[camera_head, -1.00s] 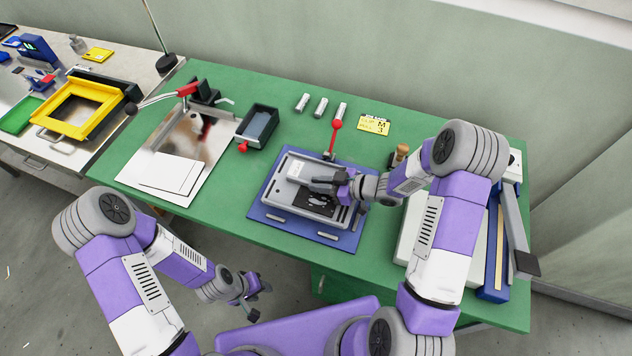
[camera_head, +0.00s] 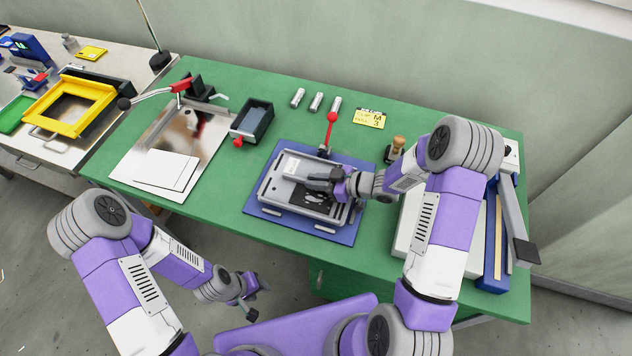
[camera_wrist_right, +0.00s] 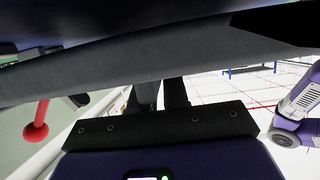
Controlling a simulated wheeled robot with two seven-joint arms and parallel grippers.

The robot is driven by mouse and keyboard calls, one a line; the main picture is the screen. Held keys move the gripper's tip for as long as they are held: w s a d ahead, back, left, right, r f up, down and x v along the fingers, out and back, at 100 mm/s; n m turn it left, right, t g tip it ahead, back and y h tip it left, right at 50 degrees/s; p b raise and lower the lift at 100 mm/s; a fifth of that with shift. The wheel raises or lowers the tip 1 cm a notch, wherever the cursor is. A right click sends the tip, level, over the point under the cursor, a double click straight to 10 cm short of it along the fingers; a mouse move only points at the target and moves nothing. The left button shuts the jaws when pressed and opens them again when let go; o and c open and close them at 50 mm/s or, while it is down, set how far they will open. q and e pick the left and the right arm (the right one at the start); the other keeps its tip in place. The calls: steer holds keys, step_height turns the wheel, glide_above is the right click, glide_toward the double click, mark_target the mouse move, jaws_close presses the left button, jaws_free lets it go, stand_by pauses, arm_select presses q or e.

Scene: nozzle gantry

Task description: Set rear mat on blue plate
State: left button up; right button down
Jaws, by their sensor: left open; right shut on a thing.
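The blue plate (camera_head: 256,202) lies on the green bench in front of me. A grey frame (camera_head: 266,190) sits over it, with a dark panel bearing white marks inside. My right gripper (camera_head: 322,179) is over the frame, shut on a grey piece whose outline is partly hidden by the gripper. In the right wrist view a broad grey band (camera_wrist_right: 140,70) crosses close in front of the fingers. I cannot tell clearly which piece is the rear mat, or whether the held piece touches the plate. My left gripper (camera_head: 256,297) is open and empty, below the bench's front edge.
A red-knobbed lever (camera_head: 331,118) stands behind the plate. A black bin (camera_head: 252,121) and a shiny sheet (camera_head: 208,141) with white sheets are to the left. A yellow card (camera_head: 369,119) and wooden-handled tool (camera_head: 397,147) are behind right; a trimmer (camera_head: 490,240) is at right.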

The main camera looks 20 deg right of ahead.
steer(key=c, duration=1.1)
jaws_free()
steer(key=shift+s+f, duration=0.3)
steer(key=shift+f, duration=0.4)
steer(key=shift+r, duration=0.1)
steer(key=shift+r+p, duration=0.25)
steer(key=shift+p, duration=0.05)
steer(key=shift+w+d+r+p, duration=0.15)
steer(key=shift+d+r+p, duration=0.05)
steer(key=shift+r+p, duration=0.1)
steer(key=v, duration=0.5)
steer(key=p+v, duration=0.1)
steer(key=v, duration=0.5)
steer(key=shift+d+r, duration=0.25)
steer(key=shift+r, duration=0.1)
